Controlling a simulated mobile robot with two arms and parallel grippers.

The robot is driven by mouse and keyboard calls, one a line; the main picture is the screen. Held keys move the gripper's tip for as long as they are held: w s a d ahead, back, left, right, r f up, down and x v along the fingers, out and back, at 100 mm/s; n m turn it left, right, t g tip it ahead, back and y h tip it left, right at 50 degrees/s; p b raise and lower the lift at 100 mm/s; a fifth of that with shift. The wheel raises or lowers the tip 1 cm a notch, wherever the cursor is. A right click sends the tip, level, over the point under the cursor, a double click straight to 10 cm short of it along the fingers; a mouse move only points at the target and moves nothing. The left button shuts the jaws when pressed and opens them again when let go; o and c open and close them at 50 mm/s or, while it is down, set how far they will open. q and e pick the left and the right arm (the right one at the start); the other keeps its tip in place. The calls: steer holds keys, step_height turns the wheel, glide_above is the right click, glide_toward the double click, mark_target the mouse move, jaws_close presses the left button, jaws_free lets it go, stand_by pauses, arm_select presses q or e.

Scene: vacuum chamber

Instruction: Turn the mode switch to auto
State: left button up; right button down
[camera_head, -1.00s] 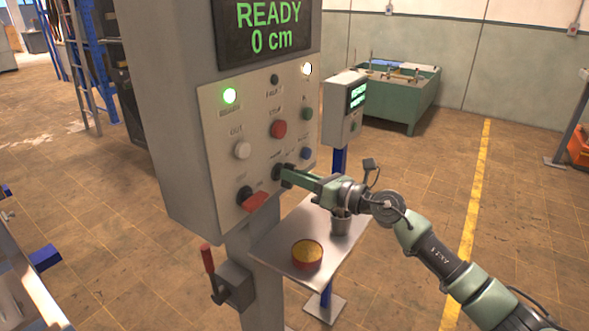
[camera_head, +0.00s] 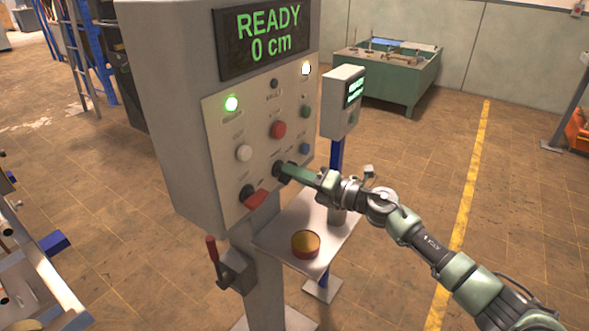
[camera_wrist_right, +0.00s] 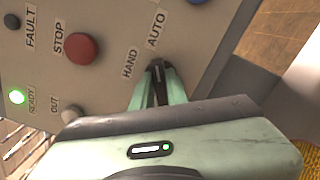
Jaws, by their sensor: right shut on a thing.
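The mode switch (camera_head: 279,169) is a small black knob on the lower part of the grey control panel (camera_head: 226,150). My right gripper (camera_head: 287,171) is shut on it, reaching in from the right. In the right wrist view the gripper fingers (camera_wrist_right: 159,84) close around the dark switch knob (camera_wrist_right: 157,66), which they partly cover. The labels HAND and AUTO (camera_wrist_right: 156,30) stand beside the knob there. Which label the knob points to cannot be told. My left gripper is not in view.
The display (camera_head: 268,40) reads READY, 0 cm, and a green lamp (camera_head: 231,103) is lit. A small shelf (camera_head: 330,228) below holds a round tin (camera_head: 305,244).

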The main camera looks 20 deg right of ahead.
stand_by(0.5)
steer(key=c, duration=1.4)
jaws_free()
steer(key=shift+d, duration=0.1)
steer(key=b+v, duration=0.2)
steer(key=v, duration=0.5)
steer(key=shift+s+d+b, duration=0.2)
steer(key=shift+s+b, duration=0.1)
